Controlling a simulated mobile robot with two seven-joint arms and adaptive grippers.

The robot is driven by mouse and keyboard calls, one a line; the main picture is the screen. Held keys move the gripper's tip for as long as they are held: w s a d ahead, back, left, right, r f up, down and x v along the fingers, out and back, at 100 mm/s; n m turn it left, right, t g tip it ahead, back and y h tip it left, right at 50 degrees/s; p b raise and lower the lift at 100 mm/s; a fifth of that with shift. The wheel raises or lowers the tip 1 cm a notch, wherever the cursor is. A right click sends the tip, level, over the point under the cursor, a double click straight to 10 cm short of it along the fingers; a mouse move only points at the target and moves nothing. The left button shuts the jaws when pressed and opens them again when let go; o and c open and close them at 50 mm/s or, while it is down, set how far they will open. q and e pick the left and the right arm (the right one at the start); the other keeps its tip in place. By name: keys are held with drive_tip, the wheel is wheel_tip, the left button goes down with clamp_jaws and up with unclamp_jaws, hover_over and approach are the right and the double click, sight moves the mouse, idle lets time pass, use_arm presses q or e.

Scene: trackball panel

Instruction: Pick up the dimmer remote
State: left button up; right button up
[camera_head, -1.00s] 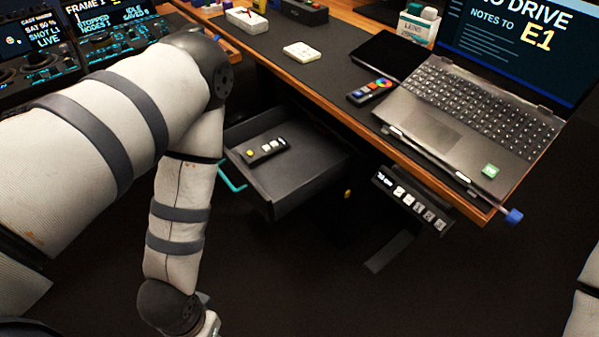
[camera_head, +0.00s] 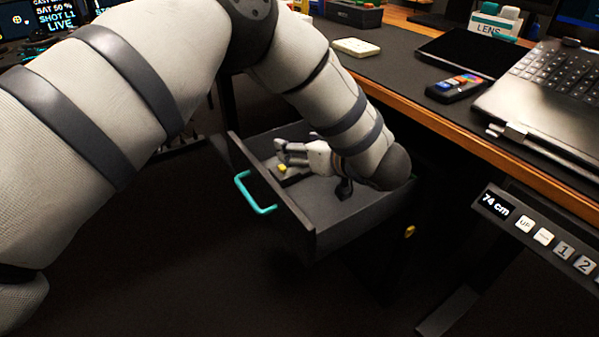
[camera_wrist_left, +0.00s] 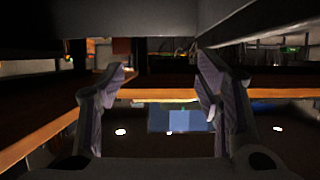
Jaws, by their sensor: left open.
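A small black remote (camera_head: 292,176) with a yellow button lies in the open drawer (camera_head: 345,228), partly hidden by my left gripper. My left gripper (camera_head: 284,153) reaches into the drawer from the right and is just above or beside the remote; I cannot tell if it touches. In the left wrist view, the fingers of the left gripper (camera_wrist_left: 164,75) are apart, with nothing visible held between them. The remote cannot be made out in that view. Another dark remote (camera_head: 457,88), with coloured buttons, lies on the desk. My right gripper is out of view.
The drawer's teal handle (camera_head: 255,196) faces front left. The desk edge (camera_head: 470,138) runs above and right of the drawer. A laptop (camera_head: 556,95), a flat black panel (camera_head: 470,50) and a white box (camera_head: 356,47) stand on the desk. A height control panel (camera_head: 540,235) hangs below the edge.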

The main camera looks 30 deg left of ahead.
use_arm(q)
drive_tip(key=f, duration=0.1)
drive_tip(key=b, duration=0.3)
approach(287, 169)
drive_tip(key=shift+w+a+f, duration=0.25)
drive_tip(key=shift+a+f, duration=0.25)
drive_tip(key=shift+a, duration=0.1)
drive_tip(key=shift+w+a+f, duration=0.2)
drive_tip(key=shift+a+f, duration=0.3)
drive_tip(key=shift+a, duration=0.1)
drive_tip(key=x, duration=0.3)
drive_tip(key=b+x, duration=0.1)
drive_tip(key=x, duration=0.3)
drive_tip(key=shift+a+r, duration=0.1)
drive_tip(key=shift+r, duration=0.1)
drive_tip(key=shift+w+a, duration=0.15)
drive_tip(key=shift+a, duration=0.05)
drive_tip(key=shift+r, duration=0.1)
drive_tip(key=c, duration=1)
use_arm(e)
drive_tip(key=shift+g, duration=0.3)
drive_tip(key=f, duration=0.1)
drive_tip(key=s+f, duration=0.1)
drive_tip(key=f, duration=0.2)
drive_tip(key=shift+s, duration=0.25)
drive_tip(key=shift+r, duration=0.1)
